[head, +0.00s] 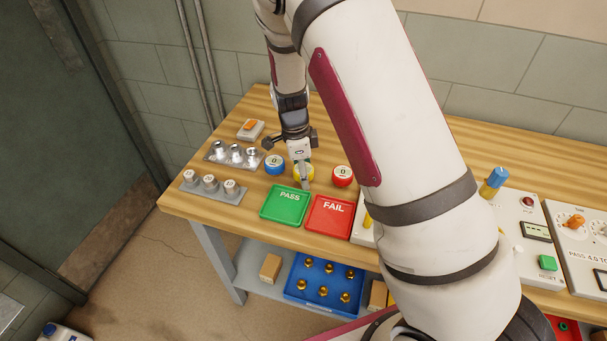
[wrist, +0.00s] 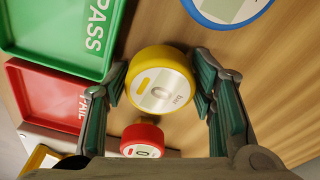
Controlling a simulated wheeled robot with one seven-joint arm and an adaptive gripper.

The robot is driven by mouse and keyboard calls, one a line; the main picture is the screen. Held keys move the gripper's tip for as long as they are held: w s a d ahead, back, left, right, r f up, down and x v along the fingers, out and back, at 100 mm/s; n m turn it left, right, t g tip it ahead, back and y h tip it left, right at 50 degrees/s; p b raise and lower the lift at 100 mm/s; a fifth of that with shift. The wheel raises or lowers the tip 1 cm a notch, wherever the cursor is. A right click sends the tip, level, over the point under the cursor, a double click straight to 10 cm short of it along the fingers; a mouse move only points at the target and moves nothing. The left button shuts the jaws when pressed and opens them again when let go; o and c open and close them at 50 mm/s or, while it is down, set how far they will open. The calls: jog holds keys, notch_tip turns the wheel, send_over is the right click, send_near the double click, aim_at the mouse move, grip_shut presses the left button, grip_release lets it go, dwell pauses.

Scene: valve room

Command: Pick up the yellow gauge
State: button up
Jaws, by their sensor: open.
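The yellow gauge (wrist: 162,82) is round with a white face and stands on the wooden bench. In the wrist view it sits between the two fingertips of my open gripper (wrist: 165,88), with the left finger very close to its side and the right finger also near. I cannot tell whether either finger touches it. In the head view the yellow gauge (head: 309,172) is partly hidden behind my gripper (head: 302,172), which points down at it.
A blue gauge (head: 275,165) stands left of the yellow one and a red gauge (head: 342,175) right. The green PASS tray (head: 285,205) and red FAIL tray (head: 329,216) lie in front. Metal weights (head: 235,153) stand at the bench's left. Test panels (head: 540,232) fill the right.

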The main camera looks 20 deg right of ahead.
jog(key=c, duration=1)
jog(key=shift+r, duration=0.1)
